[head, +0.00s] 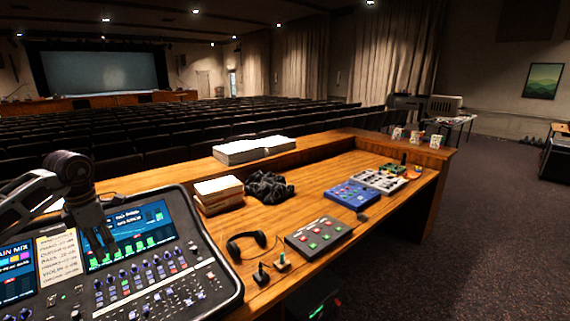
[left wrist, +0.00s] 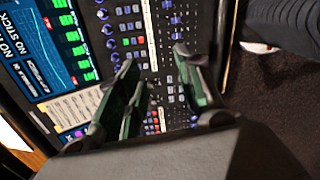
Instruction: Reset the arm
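My left gripper (head: 101,245) hangs fingers down over the screen area of the mixing console (head: 215,286). In the left wrist view my left gripper (left wrist: 155,60) has its fingers apart, with nothing between them. The console's knobs and buttons show behind the fingers, and I cannot tell how far above them the tips are. My left forearm comes in from the left edge of the head view. My right gripper is in neither view.
A headset (head: 246,246), a grey button box (head: 318,236), a blue box (head: 352,195) and a grey pad unit (head: 380,181) are on the desk. Stacked books (head: 219,193) and a black cable heap (head: 268,187) lie behind.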

